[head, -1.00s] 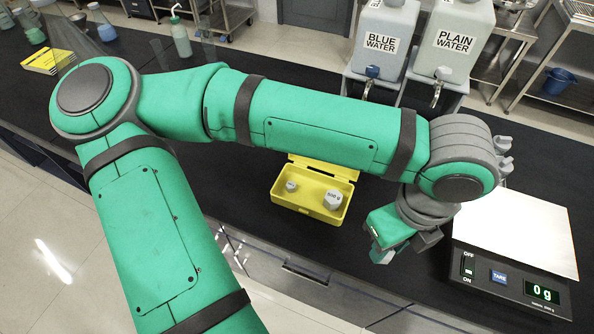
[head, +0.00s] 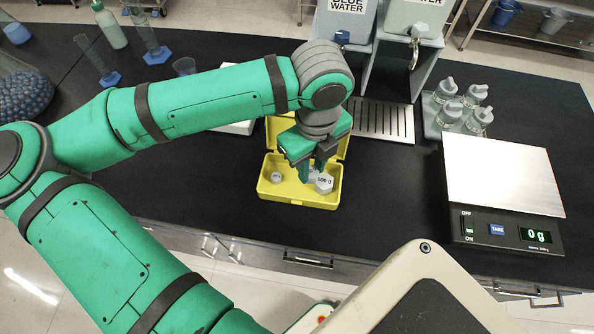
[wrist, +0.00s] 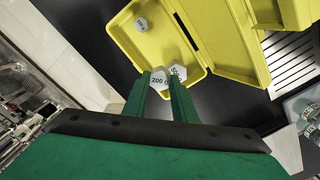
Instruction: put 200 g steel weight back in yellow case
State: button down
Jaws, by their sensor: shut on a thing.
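The open yellow case (head: 300,193) stands on the black bench; its wall also shows in the wrist view (wrist: 128,48). My gripper (head: 313,172) points down over the case. In the wrist view its fingers (wrist: 163,84) are shut on the 200 g steel weight (wrist: 158,77), whose "200" marking shows. In the head view the fingers mostly hide this weight. The 500 g weight (head: 324,182) sits in the case at the right, close by the fingers. A smaller weight (head: 276,178) sits at the case's left. I cannot tell whether the 200 g weight touches the case floor.
A scale (head: 505,180) with an empty plate reads 0 g at the right. Several bottles (head: 463,105) stand in a tray behind it. A drip grate (head: 385,120) and water dispensers (head: 345,20) are behind the case. The bench between case and scale is clear.

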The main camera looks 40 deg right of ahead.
jog(key=w+f, duration=0.2)
jog(key=f, duration=0.1)
jog(key=shift+w+a+f, duration=0.1)
jog(key=shift+f, duration=0.15)
jog(key=shift+w+a+f, duration=0.2)
jog(key=shift+w+f, duration=0.3)
jog(key=shift+f, duration=0.1)
jog(key=shift+w+f, duration=0.1)
jog(key=shift+f, duration=1.5)
jog(key=shift+d+f, duration=0.1)
jog(key=c, duration=1.5)
grip_release()
jog(key=shift+o, duration=0.2)
notch_tip(320, 180, up, 12)
